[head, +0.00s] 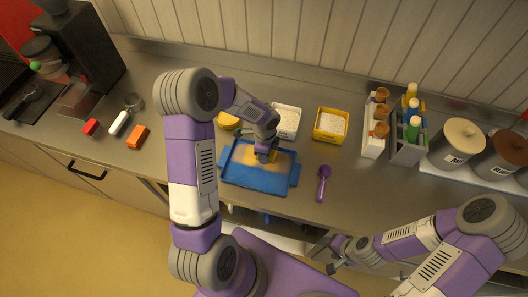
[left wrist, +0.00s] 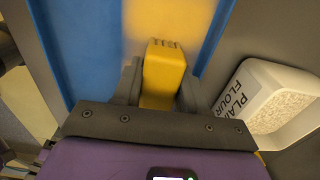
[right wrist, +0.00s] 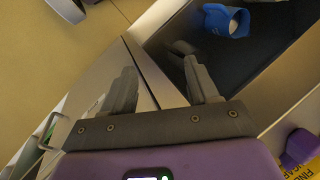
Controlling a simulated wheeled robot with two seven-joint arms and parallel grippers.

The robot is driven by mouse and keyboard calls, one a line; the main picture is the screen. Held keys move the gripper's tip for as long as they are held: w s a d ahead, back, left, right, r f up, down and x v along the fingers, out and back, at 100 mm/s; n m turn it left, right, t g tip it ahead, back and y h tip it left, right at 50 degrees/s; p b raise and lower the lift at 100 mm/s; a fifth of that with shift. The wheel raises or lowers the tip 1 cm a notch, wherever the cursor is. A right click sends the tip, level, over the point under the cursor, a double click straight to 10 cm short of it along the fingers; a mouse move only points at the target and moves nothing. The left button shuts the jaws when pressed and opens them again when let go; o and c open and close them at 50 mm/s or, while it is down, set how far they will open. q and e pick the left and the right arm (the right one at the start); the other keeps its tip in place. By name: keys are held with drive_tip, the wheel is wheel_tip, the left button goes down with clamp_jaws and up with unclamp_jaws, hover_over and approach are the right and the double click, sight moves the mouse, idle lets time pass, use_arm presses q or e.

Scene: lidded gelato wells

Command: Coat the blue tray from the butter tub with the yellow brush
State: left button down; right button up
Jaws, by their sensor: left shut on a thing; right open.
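The blue tray (head: 245,182) lies flat on the steel counter, and it shows close up in the left wrist view (left wrist: 80,45). A yellow patch (left wrist: 140,25) covers part of its surface. My left gripper (head: 265,153) is over the tray, shut on the yellow brush (left wrist: 163,75); whether the brush touches the tray is hard to tell. A round yellow tub (head: 228,120), perhaps the butter tub, stands behind the tray, partly hidden by my left arm. My right gripper (right wrist: 165,85) is open and empty, off the counter's front edge.
A white flour tub (head: 287,121), also in the left wrist view (left wrist: 265,95), and a yellow tub (head: 331,125) stand behind the tray. A purple scoop (head: 323,183) lies to its right. Bottle racks (head: 407,150) stand further right; orange (head: 138,136) and red (head: 91,127) items lie left.

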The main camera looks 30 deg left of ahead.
sight(274, 153)
use_arm(q)
drive_tip(key=shift+w+d+f+b, duration=0.1)
drive_tip(key=shift+w+d+b, duration=0.15)
drive_tip(key=shift+d, duration=0.5)
drive_tip(key=shift+w+d+f+b, duration=0.15)
drive_tip(key=shift+d+b, duration=0.15)
drive_tip(key=shift+d, duration=0.45)
drive_tip(key=shift+d+r, duration=0.1)
drive_tip(key=shift+d, duration=0.6)
drive_tip(key=shift+d, duration=0.1)
drive_tip(key=shift+w+d+r+b, duration=0.1)
drive_tip(key=shift+w+d+b, duration=0.2)
drive_tip(key=shift+d, duration=0.5)
wheel_tip(274, 153, up, 6)
drive_tip(key=p, duration=0.4)
drive_tip(key=shift+p, duration=0.35)
